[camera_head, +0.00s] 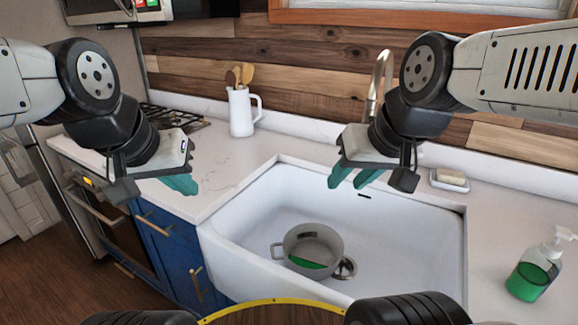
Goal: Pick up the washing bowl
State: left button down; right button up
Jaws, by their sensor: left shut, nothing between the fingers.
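The washing bowl (328,240) is a grey, pot-like bowl with a side handle. It stands upright on the floor of the white sink (232,235), beside the drain. Something green shows inside it. My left gripper (181,184) is above the counter to the left of the sink, its teal fingers together and empty. My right gripper (353,178) is above the back part of the sink, with its teal fingers apart and nothing seen between them. Both grippers are higher than the bowl and away from it.
A white jug (241,112) with wooden utensils stands at the back of the counter. A tap (381,75) rises behind the sink. A soap dish (449,180) and a green soap bottle (535,268) are on the right counter. A stove (165,115) is at left.

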aim_at(313, 251)
jog(key=k+l+u, duration=0.15)
jog(key=l+u, duration=0.15)
jog(key=u, duration=0.15)
jog(key=k+l+u, duration=0.2)
jog(key=u, duration=0.2)
